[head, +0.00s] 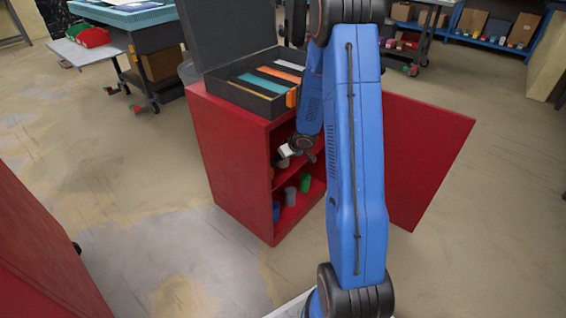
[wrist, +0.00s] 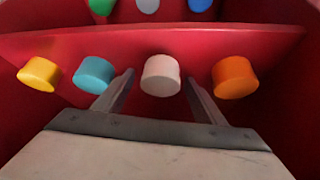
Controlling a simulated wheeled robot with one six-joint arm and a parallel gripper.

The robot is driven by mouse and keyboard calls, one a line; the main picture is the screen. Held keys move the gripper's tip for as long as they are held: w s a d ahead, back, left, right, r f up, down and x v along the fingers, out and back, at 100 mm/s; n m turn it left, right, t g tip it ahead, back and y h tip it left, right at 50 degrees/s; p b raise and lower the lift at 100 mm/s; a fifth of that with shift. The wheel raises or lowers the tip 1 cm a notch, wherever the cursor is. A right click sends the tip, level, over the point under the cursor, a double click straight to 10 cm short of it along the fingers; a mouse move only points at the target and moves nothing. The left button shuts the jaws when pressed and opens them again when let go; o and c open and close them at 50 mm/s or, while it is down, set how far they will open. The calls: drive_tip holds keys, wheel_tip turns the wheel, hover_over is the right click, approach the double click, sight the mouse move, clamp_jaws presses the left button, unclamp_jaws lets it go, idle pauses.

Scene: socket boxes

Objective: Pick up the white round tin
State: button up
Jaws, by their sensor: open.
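The white round tin (wrist: 160,76) stands on a red shelf in the wrist view, in a row between a teal tin (wrist: 94,74) on its left and an orange tin (wrist: 235,77) on its right. My gripper (wrist: 158,82) is open, with one finger on each side of the white tin, and the jaws are empty. Both fingertips show just beside the tin; I cannot tell whether they touch it. In the head view my gripper (head: 285,158) reaches into the open red cabinet (head: 235,160), and the white tin cannot be made out there.
A yellow tin (wrist: 40,74) stands at the far left of the row. Green, grey and blue tins show on another shelf. The cabinet's red door (head: 425,150) stands open at right. A black case (head: 240,97) with coloured strips lies on top.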

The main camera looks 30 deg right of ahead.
drive_tip(key=c, duration=1.2)
drive_tip(key=shift+r, duration=0.1)
